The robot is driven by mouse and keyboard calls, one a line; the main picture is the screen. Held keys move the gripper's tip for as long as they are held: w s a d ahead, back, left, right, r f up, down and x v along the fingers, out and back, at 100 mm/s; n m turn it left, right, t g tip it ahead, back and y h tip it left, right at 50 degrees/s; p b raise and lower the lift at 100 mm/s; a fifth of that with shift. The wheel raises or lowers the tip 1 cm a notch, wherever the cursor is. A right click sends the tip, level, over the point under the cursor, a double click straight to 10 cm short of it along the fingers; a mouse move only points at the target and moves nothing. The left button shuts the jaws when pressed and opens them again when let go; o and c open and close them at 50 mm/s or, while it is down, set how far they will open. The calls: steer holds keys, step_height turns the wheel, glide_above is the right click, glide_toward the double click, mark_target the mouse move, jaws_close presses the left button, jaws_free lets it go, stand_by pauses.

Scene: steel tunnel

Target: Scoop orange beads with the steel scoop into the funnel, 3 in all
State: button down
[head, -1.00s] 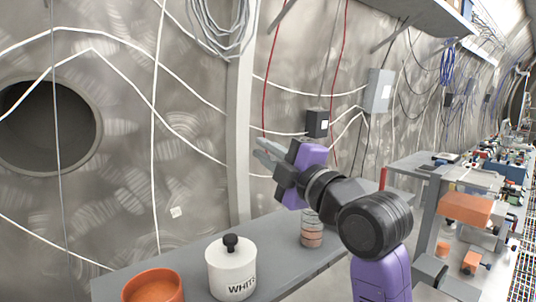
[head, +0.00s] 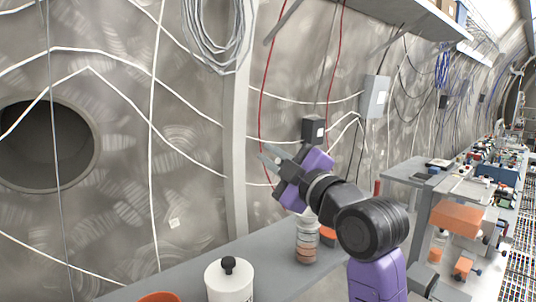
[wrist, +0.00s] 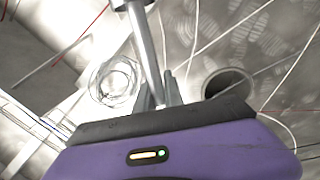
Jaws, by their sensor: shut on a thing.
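My gripper (head: 268,160) is raised above the grey shelf, in front of the tunnel wall. In the wrist view my gripper (wrist: 160,90) is shut on a slim steel handle (wrist: 147,50), which I take to be the steel scoop. Its far end is dark and partly cut off at the top edge, so I cannot tell whether beads are in it. An orange round container (head: 160,297) is cut off at the bottom of the head view. A clear jar with orange bands (head: 307,242) stands on the shelf below my arm. I cannot make out a funnel or loose beads.
A white canister with a black knob (head: 229,280) stands on the grey shelf (head: 258,250), left of the jar. A bench with an orange block (head: 456,218) is at right. Cables hang on the wall.

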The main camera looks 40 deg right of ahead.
steer(key=d+r+m+g+h, duration=0.1)
steer(key=d+r+m+g, duration=0.1)
steer(key=d+r+m, duration=0.7)
steer(key=shift+w+d+r+m, duration=0.15)
steer(key=shift+d+r+m, duration=0.15)
steer(key=shift+m, duration=1.4)
stand_by(2.1)
